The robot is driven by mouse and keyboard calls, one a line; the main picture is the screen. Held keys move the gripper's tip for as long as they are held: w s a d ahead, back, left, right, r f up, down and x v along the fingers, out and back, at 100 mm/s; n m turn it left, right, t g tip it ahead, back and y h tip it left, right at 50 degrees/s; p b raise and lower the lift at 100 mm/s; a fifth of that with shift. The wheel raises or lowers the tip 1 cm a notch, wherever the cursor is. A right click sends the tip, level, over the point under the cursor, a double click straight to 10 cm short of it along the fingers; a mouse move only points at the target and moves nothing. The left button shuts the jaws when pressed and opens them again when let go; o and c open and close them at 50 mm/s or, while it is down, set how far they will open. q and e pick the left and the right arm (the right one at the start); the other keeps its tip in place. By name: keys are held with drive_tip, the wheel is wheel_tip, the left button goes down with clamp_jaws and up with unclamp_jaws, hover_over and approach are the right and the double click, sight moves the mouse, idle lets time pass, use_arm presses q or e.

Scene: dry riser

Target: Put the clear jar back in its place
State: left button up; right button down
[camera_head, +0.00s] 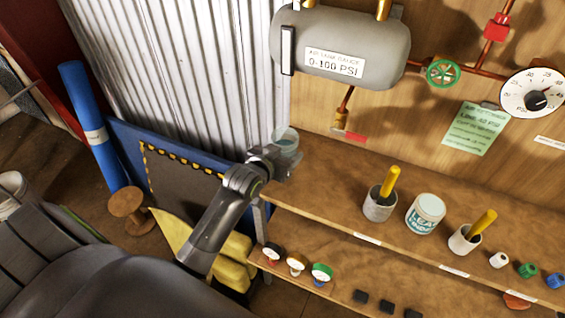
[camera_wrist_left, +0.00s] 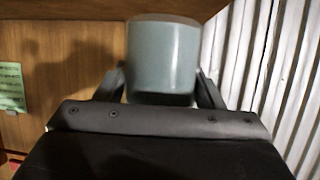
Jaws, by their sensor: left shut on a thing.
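The clear jar (camera_head: 286,138) is a pale, see-through cylinder at the far left end of the upper shelf. My left gripper (camera_head: 283,160) is shut on it; in the head view the gripper and wrist cover its lower part. In the left wrist view the jar (camera_wrist_left: 163,55) stands between the two fingers of my left gripper (camera_wrist_left: 167,88). I cannot tell whether the jar touches the shelf. The upper shelf (camera_head: 330,195) carries a label strip along its front edge. My right gripper is not in view.
On the upper shelf stand a grey cup (camera_head: 378,208) with a yellow handle, a white leak tub (camera_head: 425,214) and another cup (camera_head: 463,241). Small gauges (camera_head: 296,264) line the lower shelf. A grey tank (camera_head: 340,45) hangs above; corrugated metal (camera_head: 180,70) is at left.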

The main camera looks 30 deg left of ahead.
use_arm(q)
drive_tip(key=shift+f, duration=1.9)
drive_tip(key=shift+s, duration=0.1)
drive_tip(key=shift+a+f, duration=0.1)
drive_tip(key=shift+f, duration=0.05)
drive_tip(key=o, duration=1.1)
drive_tip(key=shift+o, duration=0.2)
drive_tip(key=v, duration=1.2)
drive_tip(key=shift+r+b, duration=0.2)
drive_tip(key=shift+b, duration=0.25)
